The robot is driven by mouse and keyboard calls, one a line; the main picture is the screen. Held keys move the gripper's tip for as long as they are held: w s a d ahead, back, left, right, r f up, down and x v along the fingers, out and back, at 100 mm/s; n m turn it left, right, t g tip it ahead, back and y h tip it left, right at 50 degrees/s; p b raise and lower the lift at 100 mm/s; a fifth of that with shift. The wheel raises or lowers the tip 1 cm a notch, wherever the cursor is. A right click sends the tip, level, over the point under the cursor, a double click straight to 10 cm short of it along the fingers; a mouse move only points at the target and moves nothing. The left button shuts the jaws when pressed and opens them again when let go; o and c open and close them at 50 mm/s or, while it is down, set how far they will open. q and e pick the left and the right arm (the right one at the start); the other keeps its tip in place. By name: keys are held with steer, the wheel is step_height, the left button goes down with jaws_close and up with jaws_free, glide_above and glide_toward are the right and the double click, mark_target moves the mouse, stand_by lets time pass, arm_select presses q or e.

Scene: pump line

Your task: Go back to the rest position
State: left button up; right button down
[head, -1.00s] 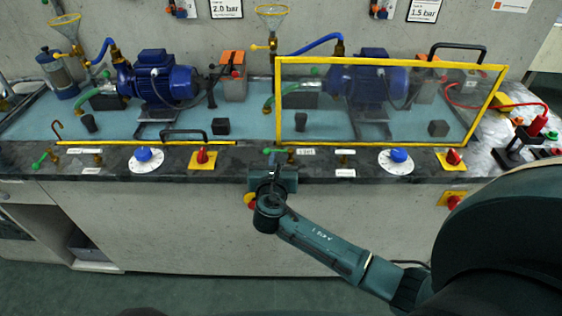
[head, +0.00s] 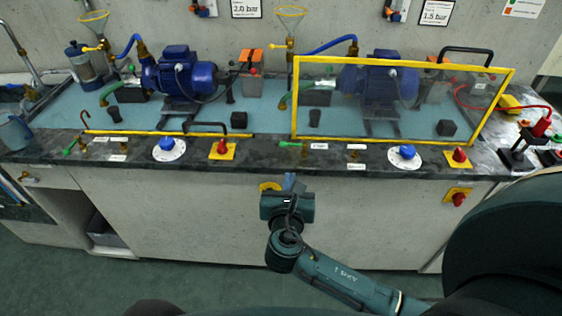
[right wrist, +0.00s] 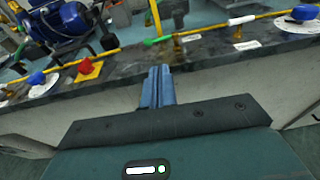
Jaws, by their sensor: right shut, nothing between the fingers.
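My right gripper (head: 289,182) is in front of the bench's front face, just below the worktop edge, with its arm coming from the lower right. In the right wrist view its blue fingers (right wrist: 158,88) are together and empty, pointing at the dark front edge of the bench. It touches no knob or valve that I can see. My left gripper is not in view.
The bench (head: 220,215) carries two blue pumps (head: 180,75). A yellow-framed clear guard (head: 400,63) stands before the right pump. Blue dials (head: 403,151), red knobs (head: 222,147) and a green-handled valve (head: 284,144) line the front edge. The floor in front is free.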

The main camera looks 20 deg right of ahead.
steer(key=s+a+f+m+g+y+p, duration=0.2)
steer(key=s+a+f+m+g+y, duration=0.35)
steer(key=s+f+m, duration=0.6)
steer(key=s+a+r+m+t+y, duration=0.1)
steer(key=s+r+m+y, duration=0.1)
steer(key=m, duration=0.6)
steer(key=s+a+r+m+t+y, duration=0.1)
steer(key=s+m+y, duration=0.2)
steer(key=m, duration=0.4)
steer(key=shift+a+r+m+p, duration=0.25)
steer(key=shift+r+m+p, duration=0.1)
steer(key=shift+p, duration=0.05)
steer(key=shift+y, duration=0.25)
